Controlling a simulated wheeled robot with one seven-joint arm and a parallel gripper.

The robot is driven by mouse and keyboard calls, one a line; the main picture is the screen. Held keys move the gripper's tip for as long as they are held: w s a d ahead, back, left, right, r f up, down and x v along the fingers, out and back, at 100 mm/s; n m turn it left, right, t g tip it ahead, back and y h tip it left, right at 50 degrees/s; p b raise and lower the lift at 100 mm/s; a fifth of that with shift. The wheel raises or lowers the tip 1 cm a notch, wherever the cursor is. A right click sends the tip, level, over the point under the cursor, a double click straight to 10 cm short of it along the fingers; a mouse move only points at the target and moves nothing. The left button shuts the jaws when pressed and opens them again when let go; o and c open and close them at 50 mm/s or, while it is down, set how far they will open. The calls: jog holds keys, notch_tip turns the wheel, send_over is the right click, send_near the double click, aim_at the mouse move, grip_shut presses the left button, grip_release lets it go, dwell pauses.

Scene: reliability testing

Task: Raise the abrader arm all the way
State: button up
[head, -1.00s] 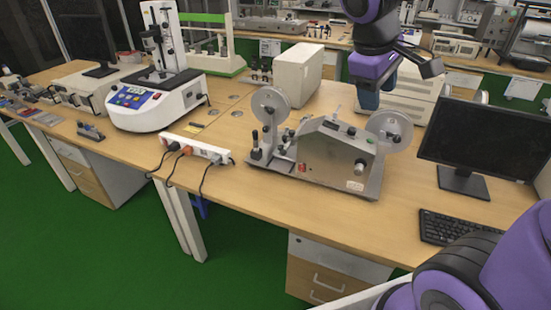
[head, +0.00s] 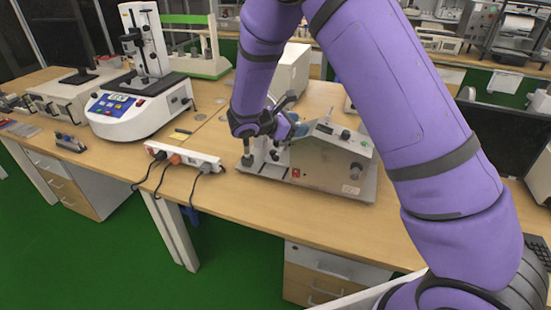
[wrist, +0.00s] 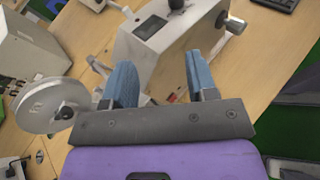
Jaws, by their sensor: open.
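The abrader is a grey machine (head: 325,165) on a flat metal base plate on the wooden bench. Its housing (wrist: 165,42) and a pale round reel (wrist: 50,105) show in the wrist view. My gripper (head: 297,131) is over the left part of the machine, beside the housing's sloping upper left edge. In the wrist view, the blue fingers of my gripper (wrist: 159,62) are spread apart, with nothing clearly held between them. I cannot clearly make out the abrader arm; small metal parts are partly behind the fingers.
A white power strip (head: 185,158) with cables lies left of the abrader. A white tester with a column (head: 140,105) stands farther left. A pale box (head: 292,72) is behind the machine. A monitor (head: 505,145) stands at right.

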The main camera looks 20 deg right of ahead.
jog(key=w+a+f+n+t+h, duration=0.1)
jog(key=w+a+f+n+t, duration=0.15)
jog(key=f, duration=0.25)
jog(key=w+a+f+n+t, duration=0.1)
jog(key=a+f+n, duration=0.1)
jog(key=f+n, duration=0.15)
jog(key=n+t+y, duration=0.2)
jog(key=n+t, duration=0.4)
send_near(274, 159)
jog(key=x, duration=1.1)
jog(key=shift+w, duration=0.1)
grip_shut()
